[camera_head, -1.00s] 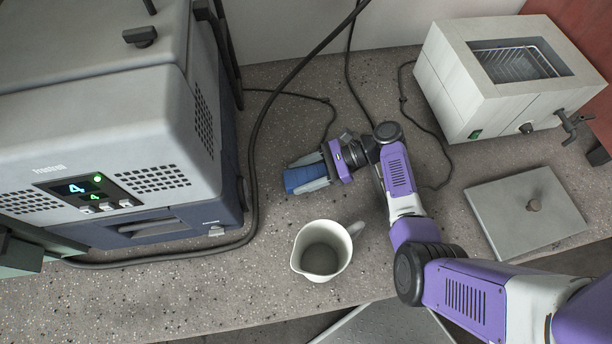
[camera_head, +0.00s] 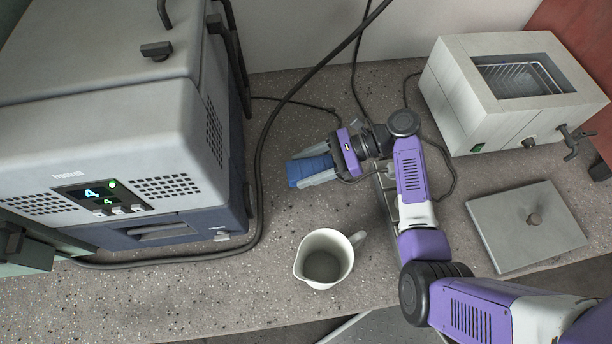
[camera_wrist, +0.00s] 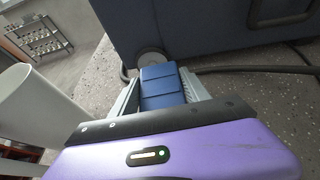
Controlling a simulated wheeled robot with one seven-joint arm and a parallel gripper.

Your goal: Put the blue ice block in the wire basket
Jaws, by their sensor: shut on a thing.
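The blue ice block (camera_head: 308,168) is a ribbed blue piece between the two grey fingers of my gripper (camera_head: 318,171). My gripper is shut on it, over the bench left of the middle. In the wrist view the block (camera_wrist: 162,86) sits between the fingers (camera_wrist: 165,92), its near end close to the palm. The wire basket (camera_head: 518,78) appears as wire bars inside the opening of the pale box at the upper right. Its depth is hard to tell. My gripper is well to the left of it.
A white jug (camera_head: 325,260) stands just in front of my gripper. A large grey and blue machine (camera_head: 120,150) fills the left. The pale box (camera_head: 470,105) has a tap on its front. A flat lid with a knob (camera_head: 500,232) lies before it. Black cables cross the bench behind.

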